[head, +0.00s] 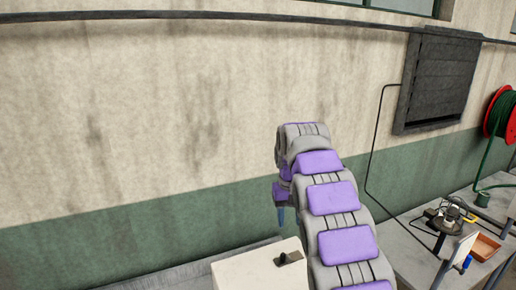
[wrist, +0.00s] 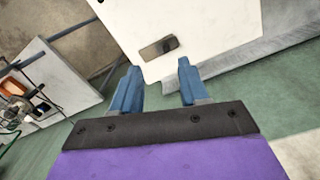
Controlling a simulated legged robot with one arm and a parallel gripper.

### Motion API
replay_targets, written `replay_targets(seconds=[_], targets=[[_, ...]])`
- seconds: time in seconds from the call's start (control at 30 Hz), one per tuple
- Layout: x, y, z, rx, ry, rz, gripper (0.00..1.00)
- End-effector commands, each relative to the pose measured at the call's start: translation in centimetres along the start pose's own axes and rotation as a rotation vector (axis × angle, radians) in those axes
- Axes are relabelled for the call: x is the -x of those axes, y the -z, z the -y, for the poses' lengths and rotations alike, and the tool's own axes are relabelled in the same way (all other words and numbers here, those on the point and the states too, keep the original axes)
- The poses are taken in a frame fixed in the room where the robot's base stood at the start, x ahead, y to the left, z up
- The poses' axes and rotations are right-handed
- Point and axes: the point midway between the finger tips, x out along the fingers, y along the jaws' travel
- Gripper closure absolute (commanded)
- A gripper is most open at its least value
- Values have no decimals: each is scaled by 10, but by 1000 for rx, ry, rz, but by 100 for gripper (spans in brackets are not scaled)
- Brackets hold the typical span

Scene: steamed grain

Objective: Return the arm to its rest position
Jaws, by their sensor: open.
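My arm, grey with purple pads, rises in the right half of the head view and bends over at its top. My gripper (wrist: 158,66) shows in the wrist view as two blue fingers, spread apart with nothing between them. In the head view only a bit of a blue finger (head: 281,216) shows, pointing down past the arm; the rest is hidden. The gripper is above and apart from a white box (head: 245,272) at the bottom of the head view. The box's white top (wrist: 205,30), with a dark rectangular patch, lies beyond the fingers in the wrist view.
A grey table (head: 415,262) at the right holds a dark device (head: 450,220), an orange tray (head: 485,247) and a white panel. A red hose reel (head: 500,115) and a dark louvred vent (head: 438,80) are on the wall. The space left of my arm is clear.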

Motion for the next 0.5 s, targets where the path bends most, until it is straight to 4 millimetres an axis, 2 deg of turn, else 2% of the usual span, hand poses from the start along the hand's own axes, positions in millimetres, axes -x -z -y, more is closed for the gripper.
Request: replay_targets(seconds=[0.5], targets=[[-22, -122, -17, -74, -12, 42, 56]])
